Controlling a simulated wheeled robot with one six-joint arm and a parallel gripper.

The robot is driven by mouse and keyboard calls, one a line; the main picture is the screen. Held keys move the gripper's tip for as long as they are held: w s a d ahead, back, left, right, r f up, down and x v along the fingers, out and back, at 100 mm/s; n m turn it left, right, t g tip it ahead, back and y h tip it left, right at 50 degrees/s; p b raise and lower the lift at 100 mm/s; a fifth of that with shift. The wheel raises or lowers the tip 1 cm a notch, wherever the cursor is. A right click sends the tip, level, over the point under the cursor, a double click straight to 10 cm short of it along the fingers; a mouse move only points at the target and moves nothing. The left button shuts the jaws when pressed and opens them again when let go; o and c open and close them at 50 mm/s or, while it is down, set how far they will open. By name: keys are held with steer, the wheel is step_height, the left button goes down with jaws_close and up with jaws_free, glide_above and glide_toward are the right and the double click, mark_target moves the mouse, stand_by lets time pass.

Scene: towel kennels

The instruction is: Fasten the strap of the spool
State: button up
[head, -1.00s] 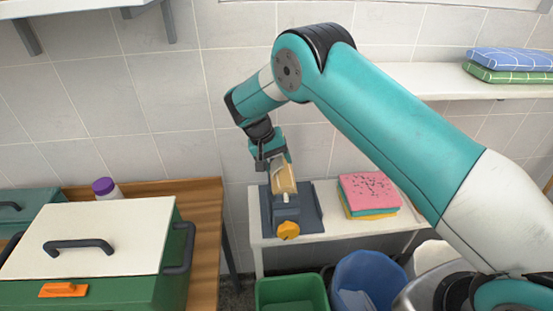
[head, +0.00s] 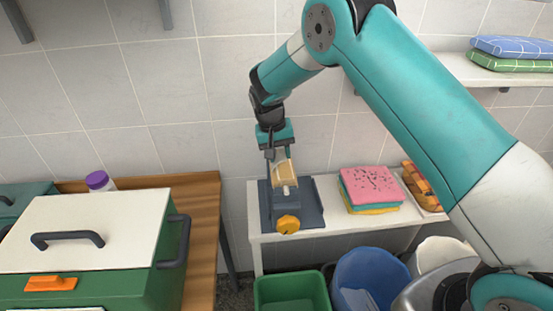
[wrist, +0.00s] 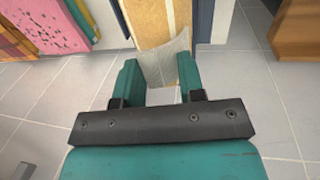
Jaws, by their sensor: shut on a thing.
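The tan spool (head: 285,173) sits in a dark grey stand with a yellow knob (head: 288,224) on the white table. The spool also shows in the wrist view (wrist: 150,22) as a tan band running up from my fingers. Its strap (wrist: 165,62) is a pale, grey-white flap between my two fingers. My gripper (wrist: 160,80) is shut on this strap. In the head view my gripper (head: 279,155) points down at the spool's top from behind. The strap's far end and its fastening point cannot be made out.
Pink, yellow and teal sponges (head: 369,189) are stacked right of the stand, with an orange-brown item in a tray (head: 424,186) beyond. Green (head: 292,291) and blue (head: 371,275) bins stand below. A green box with a white lid (head: 95,232) is at left.

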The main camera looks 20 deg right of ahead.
steer(key=d+f+y+b, duration=0.1)
steer(key=y+b, duration=0.1)
steer(key=shift+s+d+f+b, duration=0.15)
steer(key=shift+b, duration=0.15)
steer(key=shift+s+d+f+t+y+b, duration=0.1)
steer(key=shift+d+f+t+y+b, duration=0.1)
steer(key=shift+y+b, duration=0.4)
steer(key=shift+d+f+t+y+b, duration=0.1)
steer(key=shift+d+t+y+b, duration=0.15)
steer(key=shift+y, duration=0.55)
steer(key=o, duration=0.9)
steer(key=shift+c, duration=0.2)
steer(key=shift+r, duration=0.2)
steer(key=shift+r, duration=0.35)
steer(key=b+v, duration=0.2)
steer(key=v, duration=1.4)
steer(key=shift+d+r+b, duration=0.2)
steer(key=shift+d+b, duration=0.1)
steer(key=shift+b, duration=0.1)
